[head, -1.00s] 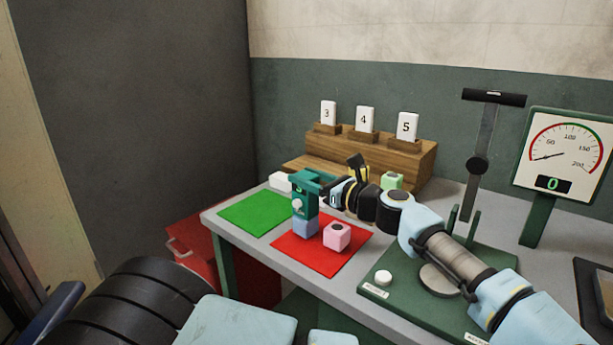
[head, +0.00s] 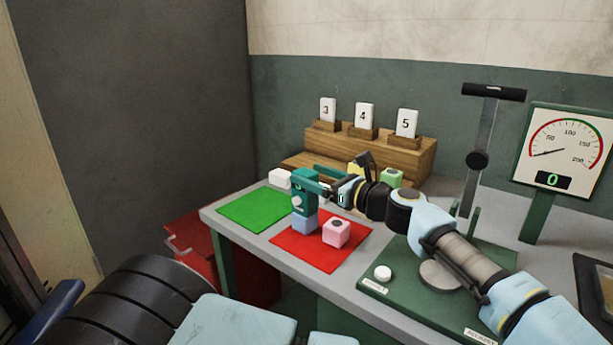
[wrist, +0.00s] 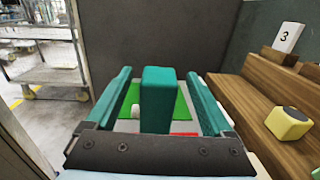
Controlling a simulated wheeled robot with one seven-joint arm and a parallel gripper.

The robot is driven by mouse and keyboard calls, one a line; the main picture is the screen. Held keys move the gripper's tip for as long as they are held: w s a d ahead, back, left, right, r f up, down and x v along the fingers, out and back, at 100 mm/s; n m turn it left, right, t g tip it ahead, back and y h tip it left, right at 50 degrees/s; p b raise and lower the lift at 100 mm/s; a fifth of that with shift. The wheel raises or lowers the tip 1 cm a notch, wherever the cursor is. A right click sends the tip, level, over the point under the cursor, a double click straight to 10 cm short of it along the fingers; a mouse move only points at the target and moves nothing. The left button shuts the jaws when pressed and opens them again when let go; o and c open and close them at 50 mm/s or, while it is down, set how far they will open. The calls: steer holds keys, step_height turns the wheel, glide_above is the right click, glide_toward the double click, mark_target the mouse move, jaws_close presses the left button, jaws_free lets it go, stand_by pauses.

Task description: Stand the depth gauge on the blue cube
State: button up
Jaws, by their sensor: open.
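The teal depth gauge (head: 305,203) stands upright on the blue cube (head: 305,225) on the red mat (head: 321,261). A white knob shows on the gauge's side. My gripper (head: 322,178) is open at the gauge's upper end, coming from the right. In the wrist view the gauge (wrist: 158,95) lies between the two spread teal fingers of my gripper (wrist: 158,72), with gaps on both sides. The blue cube is hidden in that view.
A pink cube (head: 336,232) sits close right of the blue cube. A green mat (head: 255,210) and white block (head: 280,178) lie left. A wooden stepped rack (head: 415,158) with numbered blocks stands behind, near yellow and green cubes (head: 391,177). A press (head: 445,273) stands right.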

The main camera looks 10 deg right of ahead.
steer(key=b+v, duration=0.2)
steer(key=v, duration=0.8)
